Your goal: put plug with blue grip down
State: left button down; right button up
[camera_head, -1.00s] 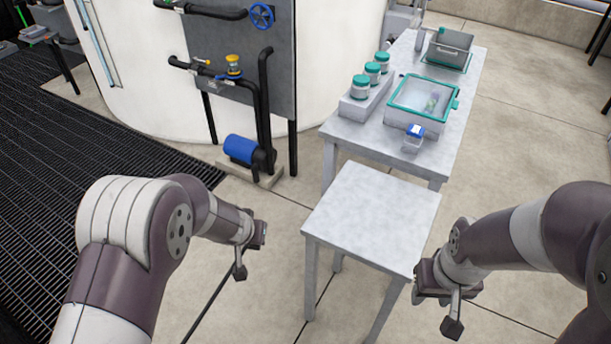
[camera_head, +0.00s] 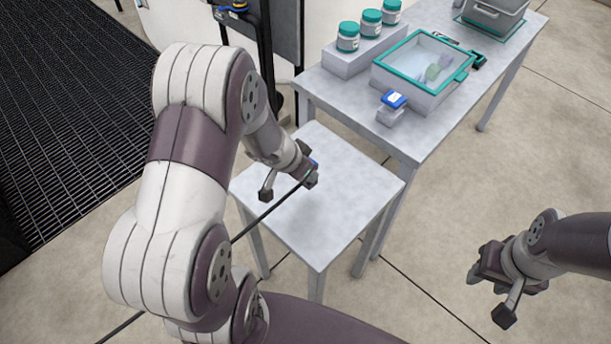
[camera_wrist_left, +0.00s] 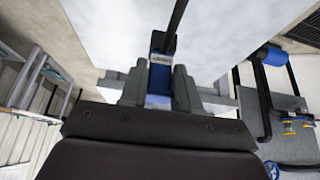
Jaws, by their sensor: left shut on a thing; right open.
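The plug with blue grip (camera_wrist_left: 160,78) is held between the two fingers of my left gripper (camera_wrist_left: 159,88) in the left wrist view. A dark cable runs from the plug. In the head view my left gripper (camera_head: 290,184) is over the small grey table (camera_head: 335,215), with a little blue showing at its fingers and the cable (camera_head: 262,214) trailing down to the lower left. Whether the plug touches the tabletop cannot be told. My right gripper (camera_head: 490,283) is open and empty, to the right of the small table, above the floor.
The small table's top is otherwise bare. Behind it a longer table (camera_head: 440,125) carries a teal-rimmed tote (camera_head: 395,90), a small blue-topped box (camera_head: 391,108), a rack with teal-lidded jars (camera_head: 371,24) and a grey bin (camera_head: 493,16). Dark floor grating (camera_head: 75,90) lies left.

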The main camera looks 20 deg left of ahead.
pick_arm(q)
jog(key=f, duration=0.3)
jog(key=w+f+b, duration=0.1)
jog(key=shift+w+a+f, duration=0.1)
jog(key=shift+a+f, duration=0.2)
jog(key=shift+f, duration=0.1)
jog(key=shift+f+b, duration=0.2)
jog(key=shift+b, duration=0.1)
jog(key=c, duration=0.8)
grip_release()
jog(key=shift+r, duration=0.15)
